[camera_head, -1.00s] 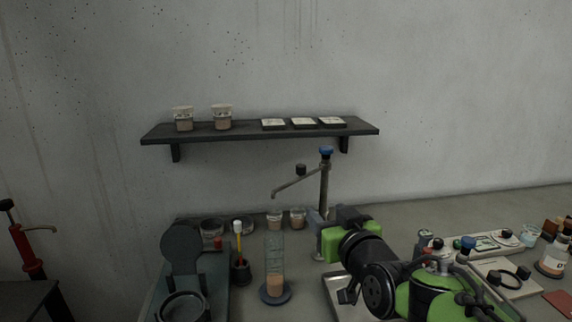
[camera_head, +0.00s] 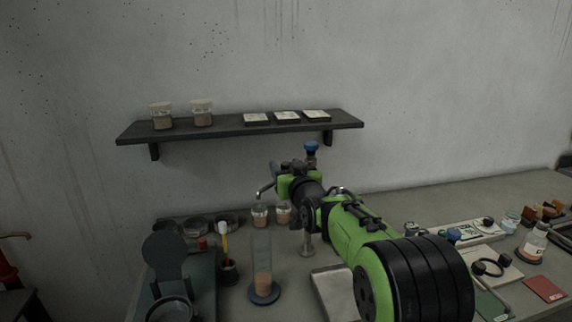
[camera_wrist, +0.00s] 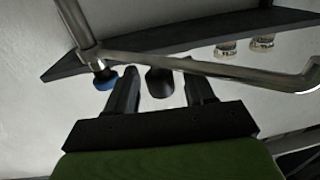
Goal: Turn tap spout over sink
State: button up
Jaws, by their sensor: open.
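The tap stands behind the sink, with a blue knob (camera_head: 311,147) on its upright post. Its spout (camera_head: 264,189) points left in the head view, with its tip left of the sink (camera_head: 332,292). The spout (camera_wrist: 225,67) crosses the wrist view just past my fingertips. My gripper (camera_wrist: 163,84) is open, with a dark knob (camera_wrist: 160,82) showing between its two fingers. I cannot tell whether the fingers touch it. In the head view my gripper (camera_head: 284,181) hides the middle of the tap, and my arm covers part of the sink.
A measuring cylinder (camera_head: 262,265), a pen cup (camera_head: 228,272) and jars (camera_head: 260,215) stand left of the sink. A bottle (camera_head: 532,243) and several small items lie at right.

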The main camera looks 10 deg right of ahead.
jog(key=shift+w, duration=0.25)
grip_shut()
jog(key=shift+s+a, duration=0.1)
